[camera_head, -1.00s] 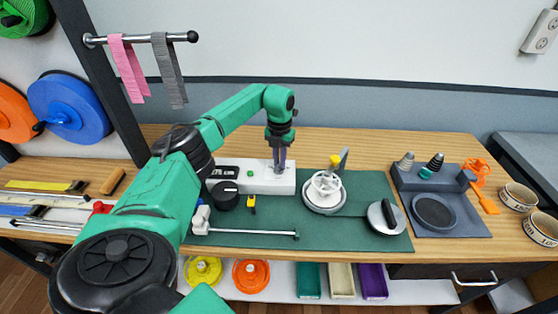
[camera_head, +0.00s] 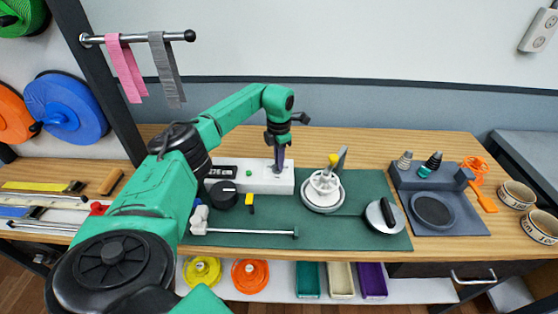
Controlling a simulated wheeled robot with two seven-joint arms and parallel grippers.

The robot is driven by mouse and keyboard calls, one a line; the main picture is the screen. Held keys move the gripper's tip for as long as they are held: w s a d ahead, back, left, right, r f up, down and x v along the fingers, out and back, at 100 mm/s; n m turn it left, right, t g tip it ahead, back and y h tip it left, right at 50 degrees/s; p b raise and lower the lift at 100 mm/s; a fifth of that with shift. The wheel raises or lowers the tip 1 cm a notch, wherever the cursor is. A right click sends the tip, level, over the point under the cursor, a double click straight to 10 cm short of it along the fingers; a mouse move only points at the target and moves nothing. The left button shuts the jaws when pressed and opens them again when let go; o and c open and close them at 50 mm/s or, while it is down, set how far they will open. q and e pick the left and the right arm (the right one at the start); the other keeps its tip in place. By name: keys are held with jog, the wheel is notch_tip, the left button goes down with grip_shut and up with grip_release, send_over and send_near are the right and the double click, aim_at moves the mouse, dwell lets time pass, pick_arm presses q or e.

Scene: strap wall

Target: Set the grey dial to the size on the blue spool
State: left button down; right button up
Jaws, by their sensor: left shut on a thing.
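The blue spool (camera_head: 67,106) hangs on the wall at the left; I cannot read a size on it. A white box (camera_head: 262,182) with a dark display (camera_head: 221,172) and a small green button (camera_head: 249,173) stands at the back of the green mat. My left gripper (camera_head: 279,166) points down at the right part of this box. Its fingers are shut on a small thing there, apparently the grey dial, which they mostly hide. The display's characters are too small to read surely. My right gripper is out of view.
A black round knob (camera_head: 224,195) sits in front of the box, beside a small yellow-and-black piece (camera_head: 250,203). A white wheel-like fixture (camera_head: 323,188) stands to the right. A metal rod (camera_head: 245,232) lies along the front of the green mat (camera_head: 370,184).

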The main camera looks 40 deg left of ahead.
pick_arm(q)
jog(key=shift+r, duration=0.1)
dwell(0.3)
jog(key=c, duration=0.9)
grip_release()
notch_tip(320, 180, up, 15)
jog(key=shift+f+b, duration=0.2)
jog(key=shift+b, duration=0.8)
